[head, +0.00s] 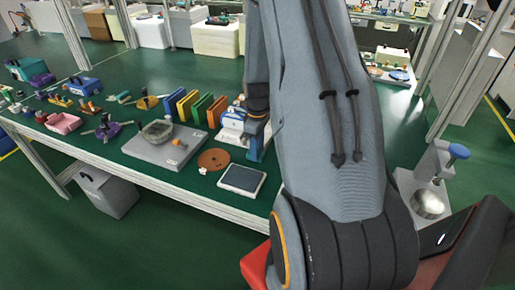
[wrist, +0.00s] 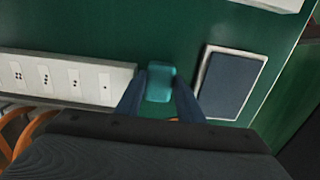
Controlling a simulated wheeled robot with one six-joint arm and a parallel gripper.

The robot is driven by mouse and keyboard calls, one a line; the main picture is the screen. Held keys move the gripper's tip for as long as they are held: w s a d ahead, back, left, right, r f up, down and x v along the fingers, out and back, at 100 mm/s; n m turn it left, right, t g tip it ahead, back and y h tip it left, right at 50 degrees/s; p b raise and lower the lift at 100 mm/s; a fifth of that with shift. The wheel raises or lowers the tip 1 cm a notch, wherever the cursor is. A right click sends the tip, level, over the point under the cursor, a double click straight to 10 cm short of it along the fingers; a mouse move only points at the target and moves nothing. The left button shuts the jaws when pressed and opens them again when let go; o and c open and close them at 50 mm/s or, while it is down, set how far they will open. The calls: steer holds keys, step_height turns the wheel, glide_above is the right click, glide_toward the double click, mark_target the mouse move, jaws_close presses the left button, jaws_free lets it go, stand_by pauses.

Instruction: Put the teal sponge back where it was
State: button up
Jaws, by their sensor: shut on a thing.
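The teal sponge (wrist: 160,82) is a small teal block between my two fingers in the wrist view. My gripper (wrist: 159,92) is shut on it, one finger on each side. In the head view, my gripper (head: 256,150) points down over the green-topped bench, and I cannot make out the sponge there. The sponge sits between a white strip with black dots (wrist: 70,78) on its left and a white-rimmed dark pad (wrist: 230,82) on its right. I cannot tell whether it touches the bench top.
In the head view, the white-rimmed pad (head: 242,178) lies near the bench's front edge. Coloured upright plates (head: 200,108) stand behind. Several small tools crowd the bench's left part.

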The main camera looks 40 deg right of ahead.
steer(key=shift+f, duration=0.1)
steer(key=o, duration=0.8)
step_height(320, 180, up, 12)
steer(key=b, duration=0.3)
steer(key=s+a+m, duration=0.2)
steer(key=s+a, duration=0.2)
steer(key=a, duration=0.4)
steer(key=s+a+r+m, duration=0.1)
steer(key=s+a, duration=0.3)
steer(key=a, duration=0.4)
steer(key=s+a+r+m, duration=0.1)
steer(key=s+a+m, duration=0.2)
steer(key=s+a, duration=0.2)
steer(key=shift+a+t, duration=0.4)
steer(key=shift+a, duration=1.5)
